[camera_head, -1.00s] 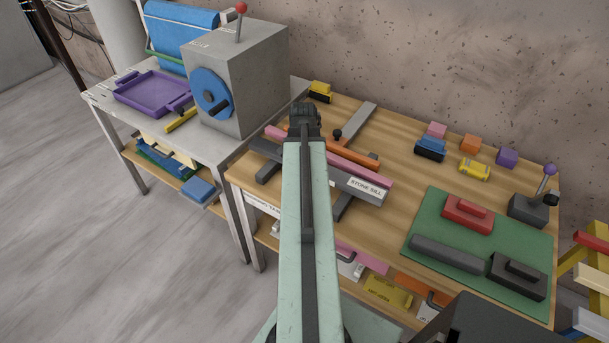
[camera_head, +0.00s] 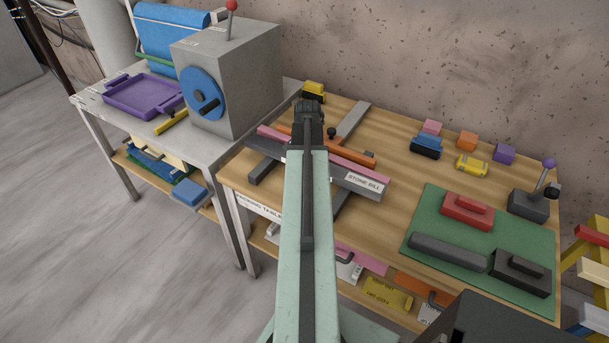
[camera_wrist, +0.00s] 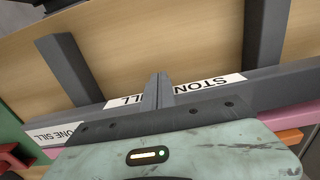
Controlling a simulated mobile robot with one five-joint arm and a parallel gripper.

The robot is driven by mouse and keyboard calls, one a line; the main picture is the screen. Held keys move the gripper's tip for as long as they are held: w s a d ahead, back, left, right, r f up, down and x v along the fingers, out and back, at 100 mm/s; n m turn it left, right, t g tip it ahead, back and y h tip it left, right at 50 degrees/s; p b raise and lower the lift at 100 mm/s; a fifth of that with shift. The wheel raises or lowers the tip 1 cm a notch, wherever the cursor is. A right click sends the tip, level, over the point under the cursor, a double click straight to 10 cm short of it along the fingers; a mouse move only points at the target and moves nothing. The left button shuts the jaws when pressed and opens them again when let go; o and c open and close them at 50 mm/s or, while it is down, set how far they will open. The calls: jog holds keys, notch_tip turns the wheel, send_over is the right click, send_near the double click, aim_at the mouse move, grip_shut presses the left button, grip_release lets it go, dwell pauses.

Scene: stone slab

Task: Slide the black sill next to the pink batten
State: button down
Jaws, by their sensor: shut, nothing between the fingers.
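The black sill (camera_head: 350,189) is a long dark grey bar labelled STONE SILL. It lies across two grey rails on the wooden table and also shows in the wrist view (camera_wrist: 285,82). The pink batten (camera_head: 350,170) runs alongside its far side, close to it; my arm hides the middle of both. Part of the batten shows in the wrist view (camera_wrist: 285,113). My gripper (camera_wrist: 160,84) is shut and empty, with its fingertips over the sill's label. I cannot tell whether they touch the sill. In the head view my arm hides the fingertips.
An orange bar (camera_head: 352,156) with a black knob lies behind the batten. A green mat (camera_head: 420,222) with a red block, a dark bar and a black block is at the right. Small coloured blocks stand farther back. A grey machine (camera_head: 245,80) stands at the left.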

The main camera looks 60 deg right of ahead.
jog(key=shift+d, duration=0.2)
jog(key=a, duration=0.4)
jog(key=shift+a, duration=0.2)
notch_tip(320, 180, up, 10)
jog(key=p, duration=1)
jog(key=shift+d, duration=0.25)
